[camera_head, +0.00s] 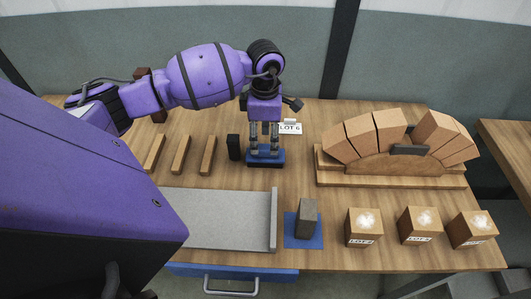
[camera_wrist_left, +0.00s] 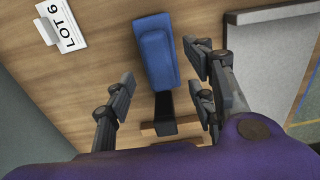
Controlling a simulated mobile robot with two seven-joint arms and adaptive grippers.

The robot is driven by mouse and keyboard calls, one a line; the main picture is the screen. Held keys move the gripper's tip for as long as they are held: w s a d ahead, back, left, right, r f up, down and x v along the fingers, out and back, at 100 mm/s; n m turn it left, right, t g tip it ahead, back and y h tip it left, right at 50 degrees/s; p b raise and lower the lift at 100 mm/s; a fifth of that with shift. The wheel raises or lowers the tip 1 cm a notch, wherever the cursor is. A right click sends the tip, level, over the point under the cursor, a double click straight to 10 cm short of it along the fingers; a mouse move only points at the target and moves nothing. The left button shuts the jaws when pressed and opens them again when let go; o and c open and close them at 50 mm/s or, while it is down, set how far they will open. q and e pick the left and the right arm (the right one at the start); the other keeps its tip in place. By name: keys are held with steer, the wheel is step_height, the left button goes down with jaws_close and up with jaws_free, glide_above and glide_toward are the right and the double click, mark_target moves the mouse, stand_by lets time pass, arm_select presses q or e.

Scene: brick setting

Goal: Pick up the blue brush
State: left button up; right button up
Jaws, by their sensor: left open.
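The blue brush (camera_head: 265,162) lies on the wooden table, below my left gripper (camera_head: 265,152). In the left wrist view its blue body (camera_wrist_left: 154,52) lies between the spread fingers of my left gripper (camera_wrist_left: 160,75), with a dark part (camera_wrist_left: 165,112) at its lower end. The gripper is open and points down over the brush; I cannot tell whether a finger touches it. The gripper hides part of the brush in the head view. My right gripper is not in view.
A LOT 6 card (camera_head: 291,128) stands behind the brush. Several wooden strips (camera_head: 181,154) lie to the left. A grey tray (camera_head: 225,218) and a grey block (camera_head: 307,218) on a blue mat (camera_head: 290,238) are in front. A brick arch (camera_head: 395,165) stands right; several lot bricks (camera_head: 364,228) line the front.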

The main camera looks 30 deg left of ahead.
mark_target(265, 147)
arm_select(q)
step_height(265, 147, down, 4)
steer(key=shift+r+p, duration=0.15)
steer(key=shift+p, duration=0.2)
steer(key=shift+f, duration=0.3)
steer(key=shift+w+f, duration=0.1)
steer(key=shift+f, duration=0.1)
jaws_close()
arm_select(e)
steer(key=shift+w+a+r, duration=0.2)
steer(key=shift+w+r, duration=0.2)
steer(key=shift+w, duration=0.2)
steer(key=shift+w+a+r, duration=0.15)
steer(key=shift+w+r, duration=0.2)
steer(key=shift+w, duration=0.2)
